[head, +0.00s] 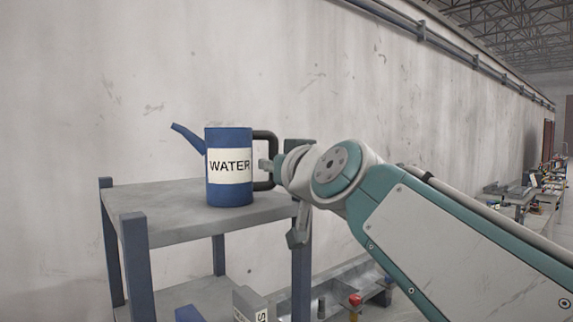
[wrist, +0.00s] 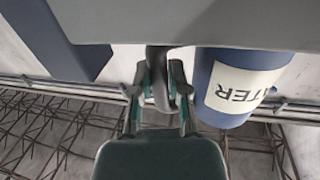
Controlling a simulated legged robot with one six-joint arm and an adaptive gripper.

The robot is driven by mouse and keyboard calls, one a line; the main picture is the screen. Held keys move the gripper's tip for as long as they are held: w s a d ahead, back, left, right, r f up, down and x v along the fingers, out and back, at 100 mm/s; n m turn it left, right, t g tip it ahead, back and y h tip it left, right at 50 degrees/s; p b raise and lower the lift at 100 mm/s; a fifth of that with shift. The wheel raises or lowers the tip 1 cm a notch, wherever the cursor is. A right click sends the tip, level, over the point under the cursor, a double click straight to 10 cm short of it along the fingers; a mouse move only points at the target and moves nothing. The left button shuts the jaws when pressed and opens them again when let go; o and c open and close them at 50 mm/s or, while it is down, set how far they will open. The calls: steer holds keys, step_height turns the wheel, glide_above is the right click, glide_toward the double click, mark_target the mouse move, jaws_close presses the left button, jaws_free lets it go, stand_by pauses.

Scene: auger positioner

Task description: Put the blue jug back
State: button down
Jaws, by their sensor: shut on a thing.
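The blue jug (head: 228,196) is upright at the grey top of a blue-legged shelf stand (head: 150,222). Its base looks to rest on the top, though a small gap cannot be ruled out. Its white label reads WATER, its spout points left and its dark handle (head: 271,140) faces right. My gripper (head: 268,166) reaches in from the right and is shut on the handle. In the wrist view, the picture is upside down: my gripper (wrist: 161,88) has the handle between its fingers, with the jug (wrist: 240,88) to the right and the stand's top (wrist: 215,22) above.
A pale wall (head: 120,80) stands behind the stand. The top is bare left of the jug. Lower down are a grey shelf and a red-topped item (head: 355,299). Cluttered benches (head: 520,194) stand far right.

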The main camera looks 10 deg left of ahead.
steer(key=shift+a, duration=0.25)
steer(key=c, duration=0.9)
jaws_free()
steer(key=shift+a, duration=0.2)
steer(key=shift+o, duration=1.3)
steer(key=shift+d, duration=0.1)
steer(key=shift+s+d, duration=0.1)
steer(key=shift+d, duration=0.4)
steer(key=v, duration=1.1)
steer(key=shift+s, duration=0.4)
steer(key=shift+d, duration=0.1)
